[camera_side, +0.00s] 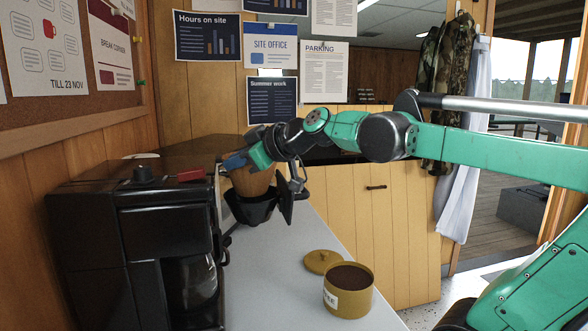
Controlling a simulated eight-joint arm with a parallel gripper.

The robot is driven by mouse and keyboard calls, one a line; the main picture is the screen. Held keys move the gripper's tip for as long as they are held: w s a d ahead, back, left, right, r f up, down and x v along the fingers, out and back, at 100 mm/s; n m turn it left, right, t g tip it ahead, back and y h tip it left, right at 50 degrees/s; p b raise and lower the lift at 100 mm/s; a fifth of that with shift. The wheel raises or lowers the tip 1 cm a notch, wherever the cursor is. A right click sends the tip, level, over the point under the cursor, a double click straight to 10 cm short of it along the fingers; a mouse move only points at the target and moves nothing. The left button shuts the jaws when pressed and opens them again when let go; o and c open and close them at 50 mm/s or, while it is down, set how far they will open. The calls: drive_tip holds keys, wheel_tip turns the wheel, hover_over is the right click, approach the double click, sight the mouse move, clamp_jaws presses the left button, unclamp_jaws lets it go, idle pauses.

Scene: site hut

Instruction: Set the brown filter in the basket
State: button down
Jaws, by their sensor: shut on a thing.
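The brown filter (251,181) is a cone, upright, with its lower part inside or right over the black basket (258,208). I cannot tell whether it rests on the basket's bottom. My gripper (246,158) is shut on the filter's upper part, coming from the right and above. The fingers and the basket's rim hide parts of the filter. The basket juts out from the right side of the black coffee machine (135,225).
A glass jug (190,283) stands low in the machine. An open tin of ground coffee (348,290) stands at the front of the white counter (262,290), with a tan lid (322,261) behind it. The counter between machine and tin is clear.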

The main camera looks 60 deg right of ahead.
sight(240, 204)
drive_tip(key=shift+f, duration=2.05)
drive_tip(key=shift+f, duration=0.1)
drive_tip(key=shift+f, duration=0.1)
drive_tip(key=c, duration=0.9)
unclamp_jaws()
drive_tip(key=shift+c, duration=0.2)
